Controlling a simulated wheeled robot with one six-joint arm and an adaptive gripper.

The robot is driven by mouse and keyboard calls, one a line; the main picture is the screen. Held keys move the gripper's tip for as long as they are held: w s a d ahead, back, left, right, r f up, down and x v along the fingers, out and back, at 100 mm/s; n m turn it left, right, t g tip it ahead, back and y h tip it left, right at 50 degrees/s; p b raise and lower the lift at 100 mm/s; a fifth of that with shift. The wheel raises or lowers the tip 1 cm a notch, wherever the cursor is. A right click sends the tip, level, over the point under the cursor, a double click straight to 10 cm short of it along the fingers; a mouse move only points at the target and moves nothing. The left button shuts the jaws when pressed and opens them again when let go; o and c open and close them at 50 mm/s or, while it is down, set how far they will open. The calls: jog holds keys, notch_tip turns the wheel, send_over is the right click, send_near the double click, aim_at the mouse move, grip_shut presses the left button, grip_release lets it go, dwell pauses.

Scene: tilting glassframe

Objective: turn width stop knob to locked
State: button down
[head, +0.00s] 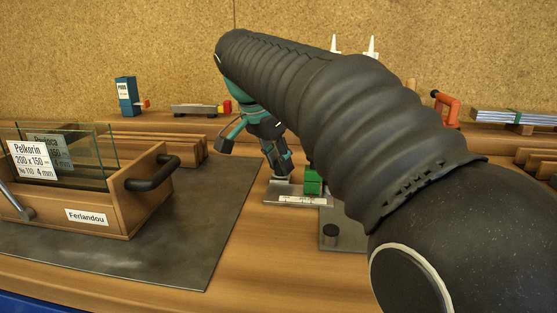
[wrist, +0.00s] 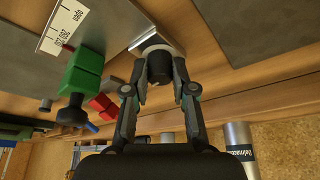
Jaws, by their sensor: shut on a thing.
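The width stop knob (wrist: 157,68) is a black round knob with a pale collar, on a metal bracket in the wrist view. My gripper (wrist: 160,62) is shut on it, one finger on each side. In the head view my gripper (head: 282,168) points down at a small metal plate with a white scale label (head: 300,199); the knob is hidden there by the fingers. The scale label also shows upside down in the wrist view (wrist: 63,25). I see no lock marking, so I cannot tell the knob's turn position.
A green block (head: 312,182) stands just right of my gripper. A wooden box with glass panes and a black handle (head: 152,174) stands left on a dark mat (head: 190,245). A blue box (head: 126,97) stands behind.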

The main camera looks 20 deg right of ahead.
jog(key=shift+m+g, duration=0.3)
jog(key=shift+m, duration=0.3)
jog(key=c, duration=1)
grip_release()
jog(key=shift+o, duration=0.2)
jog(key=v, duration=1.2)
jog(key=shift+a, duration=0.15)
jog(key=shift+w, duration=0.1)
